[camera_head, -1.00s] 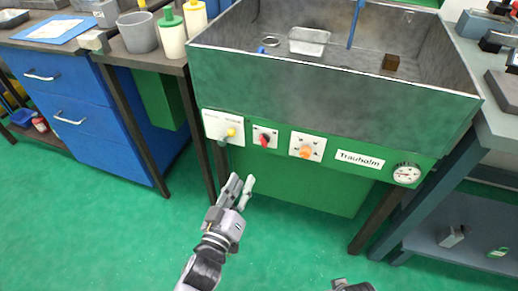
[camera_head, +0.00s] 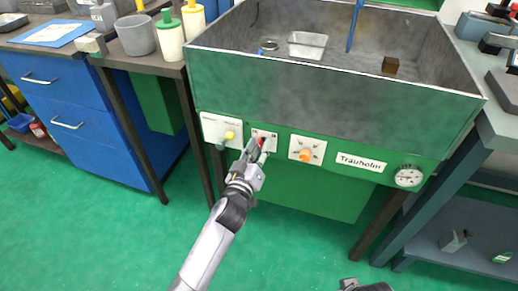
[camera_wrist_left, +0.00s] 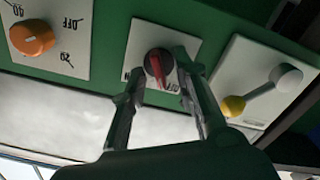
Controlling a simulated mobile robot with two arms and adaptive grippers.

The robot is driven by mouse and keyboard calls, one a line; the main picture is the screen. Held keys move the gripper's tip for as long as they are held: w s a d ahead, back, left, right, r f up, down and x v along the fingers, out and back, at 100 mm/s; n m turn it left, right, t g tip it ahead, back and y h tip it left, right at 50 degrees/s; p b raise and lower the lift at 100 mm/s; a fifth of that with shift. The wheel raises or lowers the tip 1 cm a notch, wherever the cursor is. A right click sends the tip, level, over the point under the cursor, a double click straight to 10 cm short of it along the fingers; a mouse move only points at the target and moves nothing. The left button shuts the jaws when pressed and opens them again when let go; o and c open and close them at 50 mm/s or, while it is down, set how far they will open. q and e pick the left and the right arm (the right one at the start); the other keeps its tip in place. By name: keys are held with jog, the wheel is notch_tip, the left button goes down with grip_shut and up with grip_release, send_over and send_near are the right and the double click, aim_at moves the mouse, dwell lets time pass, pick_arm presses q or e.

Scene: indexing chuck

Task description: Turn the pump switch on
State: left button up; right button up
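The pump switch is taken to be the red rotary knob on a dark round base, set on a small white plate (camera_head: 264,134) on the green front panel of the sink. The knob (camera_wrist_left: 159,66) shows clearly in the left wrist view, which sees the panel upside down. My left gripper (camera_head: 259,146) is at this plate and partly covers the knob in the head view. In the left wrist view its two fingers (camera_wrist_left: 160,88) are apart, one on either side of the knob. Contact with the knob cannot be told. A dark piece of my right arm's end shows at the bottom edge.
On the same panel, a white plate with a yellow knob and a grey lever (camera_head: 221,130) is to the left. An orange dial (camera_head: 305,154) and a gauge (camera_head: 409,177) are to the right. The metal sink (camera_head: 330,105) overhangs above. Green floor is free in front.

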pick_arm(q)
grip_shut()
dwell(0.3)
